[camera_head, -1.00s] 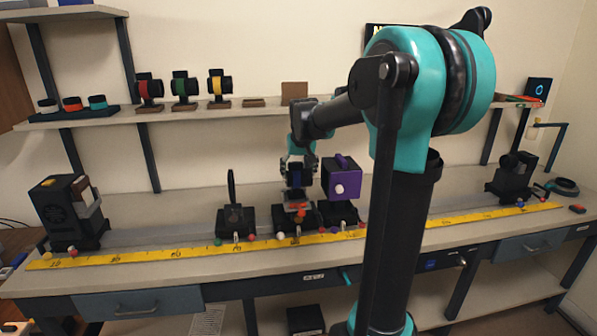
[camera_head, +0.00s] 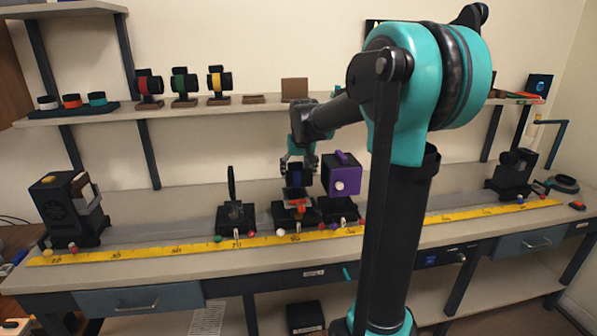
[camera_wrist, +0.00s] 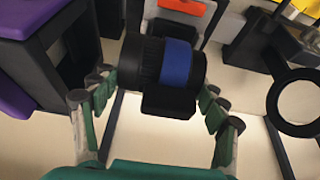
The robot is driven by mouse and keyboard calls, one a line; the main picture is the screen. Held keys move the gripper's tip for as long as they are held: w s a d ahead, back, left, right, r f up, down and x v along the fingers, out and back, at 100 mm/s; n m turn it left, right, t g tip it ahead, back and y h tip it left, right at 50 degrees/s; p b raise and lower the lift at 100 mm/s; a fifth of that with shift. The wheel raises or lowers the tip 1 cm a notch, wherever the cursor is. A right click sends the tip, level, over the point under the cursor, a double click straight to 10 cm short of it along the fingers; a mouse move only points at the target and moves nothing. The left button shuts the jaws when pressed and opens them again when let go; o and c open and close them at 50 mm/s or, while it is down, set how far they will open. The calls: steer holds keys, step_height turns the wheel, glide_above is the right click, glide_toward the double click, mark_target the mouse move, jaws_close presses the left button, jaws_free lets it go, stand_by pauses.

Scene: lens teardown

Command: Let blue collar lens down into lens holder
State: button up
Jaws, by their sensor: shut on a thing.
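The blue collar lens (camera_wrist: 178,62) is a black cylinder with a blue band and a black foot below. In the wrist view it lies between the fingers of my gripper (camera_wrist: 158,95), which is shut on it. In the head view my gripper (camera_head: 298,160) holds the lens (camera_head: 297,181) over the rail. The lens holder (camera_head: 294,216), a black carriage with an orange-red part, is directly beneath it. Whether the lens touches the holder is hidden. The orange part (camera_wrist: 186,6) shows at the top of the wrist view.
A purple box-shaped unit (camera_head: 341,176) stands close on the right. A carriage with an upright ring (camera_head: 234,213) is on the left; its ring (camera_wrist: 294,102) shows in the wrist view. A yellow ruler (camera_head: 180,248) runs along the front. Several collared lenses stand on the shelf (camera_head: 330,101).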

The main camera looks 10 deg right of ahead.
steer(key=shift+f, duration=0.2)
steer(key=o, duration=1.6)
steer(key=shift+o, duration=0.2)
steer(key=shift+r, duration=0.1)
steer(key=v, duration=1.1)
steer(key=s+d+f, duration=0.3)
steer(key=s+f, duration=2.3)
steer(key=f, duration=0.1)
steer(key=shift+f, duration=0.3)
